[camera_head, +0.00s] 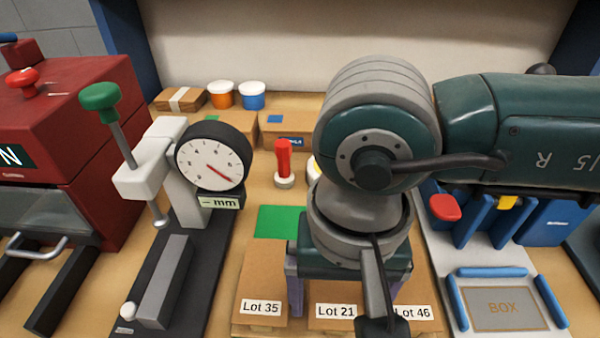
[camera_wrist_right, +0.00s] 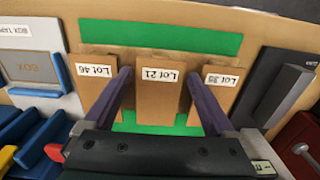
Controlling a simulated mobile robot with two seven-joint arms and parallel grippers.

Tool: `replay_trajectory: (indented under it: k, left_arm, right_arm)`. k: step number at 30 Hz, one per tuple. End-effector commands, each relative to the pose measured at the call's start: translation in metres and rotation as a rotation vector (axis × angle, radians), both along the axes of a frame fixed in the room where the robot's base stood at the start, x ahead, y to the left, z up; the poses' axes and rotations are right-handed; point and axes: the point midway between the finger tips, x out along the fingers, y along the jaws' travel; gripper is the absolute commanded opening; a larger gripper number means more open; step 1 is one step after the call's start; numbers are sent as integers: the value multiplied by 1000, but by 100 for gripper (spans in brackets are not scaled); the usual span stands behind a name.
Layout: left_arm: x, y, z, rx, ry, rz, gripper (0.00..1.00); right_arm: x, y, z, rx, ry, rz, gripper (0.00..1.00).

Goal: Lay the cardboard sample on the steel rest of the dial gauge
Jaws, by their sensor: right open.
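Three brown cardboard samples lie side by side on a green mat (camera_head: 280,222): Lot 35 (camera_head: 262,285), Lot 21 (camera_head: 335,322) and Lot 46 (camera_head: 418,322). My right gripper (camera_wrist_right: 158,76) is open above Lot 21, which also shows in the right wrist view (camera_wrist_right: 165,100). Its fingers appear on either side of that sample; whether they touch it I cannot tell. In the head view my right arm hides much of Lot 21 and Lot 46. The dial gauge (camera_head: 211,160) stands left of the samples. Its grey steel rest (camera_head: 165,282) is bare. My left gripper is out of view.
A dark red machine (camera_head: 70,130) stands left of the gauge, whose green-knobbed lever (camera_head: 100,95) rises high. A red-handled stamp (camera_head: 284,160) stands behind the mat. A box tray with blue edges (camera_head: 500,310) lies on the right. Cartons and small pots stand at the back.

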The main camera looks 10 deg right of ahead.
Motion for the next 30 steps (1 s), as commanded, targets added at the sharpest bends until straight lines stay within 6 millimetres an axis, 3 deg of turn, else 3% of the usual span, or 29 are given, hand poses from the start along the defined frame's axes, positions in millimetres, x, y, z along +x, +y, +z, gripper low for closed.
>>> replay_trajectory:
  k: [4, 24, 30]
  left_arm:
    - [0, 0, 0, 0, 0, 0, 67]
    - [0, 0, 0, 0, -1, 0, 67]
    - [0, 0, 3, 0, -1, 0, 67]
  right_arm:
    - [0, 0, 0, 0, 0, 0, 88]
    - [0, 0, 0, 0, 0, 0, 14]
    - [0, 0, 2, 0, 0, 0, 14]
